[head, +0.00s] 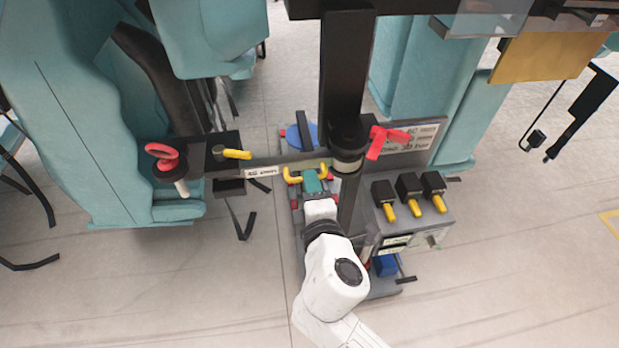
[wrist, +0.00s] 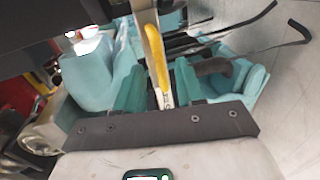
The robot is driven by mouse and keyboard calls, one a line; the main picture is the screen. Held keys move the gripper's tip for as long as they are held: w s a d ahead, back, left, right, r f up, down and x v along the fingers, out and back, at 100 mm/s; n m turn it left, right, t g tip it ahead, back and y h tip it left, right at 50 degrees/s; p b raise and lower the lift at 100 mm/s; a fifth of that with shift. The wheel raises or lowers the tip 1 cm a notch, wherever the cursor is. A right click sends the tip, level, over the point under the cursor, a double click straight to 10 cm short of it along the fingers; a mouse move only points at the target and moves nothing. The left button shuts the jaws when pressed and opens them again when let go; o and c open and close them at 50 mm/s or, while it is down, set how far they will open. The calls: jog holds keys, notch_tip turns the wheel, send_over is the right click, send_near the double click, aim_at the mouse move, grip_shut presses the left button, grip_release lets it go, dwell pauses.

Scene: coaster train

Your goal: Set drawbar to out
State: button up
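A yellow U-shaped handle (head: 292,176) sits at the grey horizontal bar with a small white label; I cannot tell for certain which part is the drawbar. My gripper (head: 312,182) has teal fingers and is at this handle, with yellow showing on both sides of it. In the wrist view, the teal fingers (wrist: 158,88) stand apart. A yellow bar (wrist: 158,58) runs into the gap between them, with space showing on both sides. Contact is not clear. The middle of the handle is hidden behind my gripper in the head view.
A dark post (head: 346,70) with a red handle (head: 388,139) rises just right of my gripper. A grey box with several yellow-tipped levers (head: 414,208) stands at right. Teal seats (head: 75,140) crowd the left. The floor in front is clear.

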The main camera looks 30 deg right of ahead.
jog(key=shift+x, duration=1.1)
jog(key=shift+c, duration=0.5)
grip_shut()
